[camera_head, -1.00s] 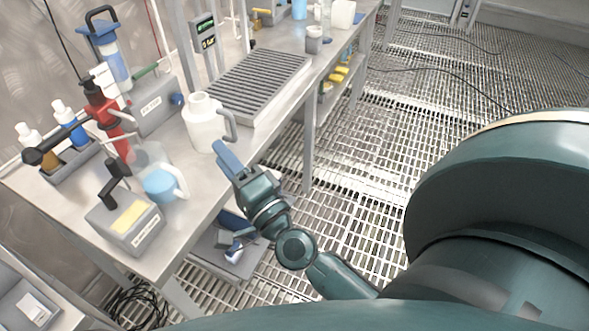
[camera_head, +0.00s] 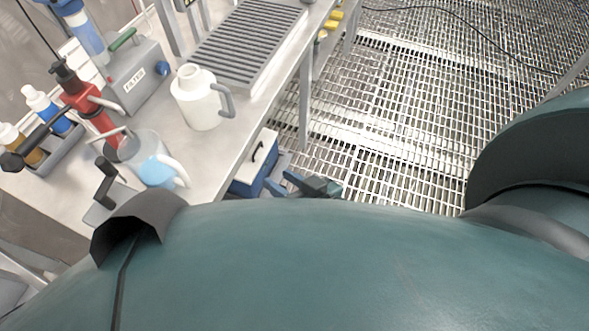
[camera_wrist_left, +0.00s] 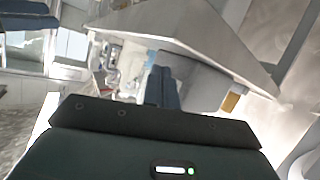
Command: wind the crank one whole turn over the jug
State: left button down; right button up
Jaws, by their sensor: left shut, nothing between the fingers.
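The clear jug (camera_head: 155,168) with pale blue contents stands on the bench at the left in the head view. Beside and behind it is a red pump (camera_head: 90,108) with a dark-handled crank (camera_head: 40,138) that slants down to the left. The pump's pale spout reaches toward the jug's top.
A white handled pitcher (camera_head: 200,100), a grey filter box (camera_head: 138,78), a ribbed rack (camera_head: 245,45) and a bottle holder (camera_head: 58,150) crowd the bench. A black upright handle (camera_head: 104,182) stands left of the jug. A blue case (camera_head: 255,165) is below the bench edge. My teal arm links block the lower view.

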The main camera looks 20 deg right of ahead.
pick_arm(q)
jog(key=shift+w+d+r, duration=0.1)
jog(key=shift+w+d, duration=0.05)
jog(key=shift+w, duration=0.1)
pick_arm(e)
jog(key=shift+s+d+f, duration=0.15)
jog(key=shift+d+f, duration=0.1)
pick_arm(q)
jog(key=c, duration=2.2)
grip_release()
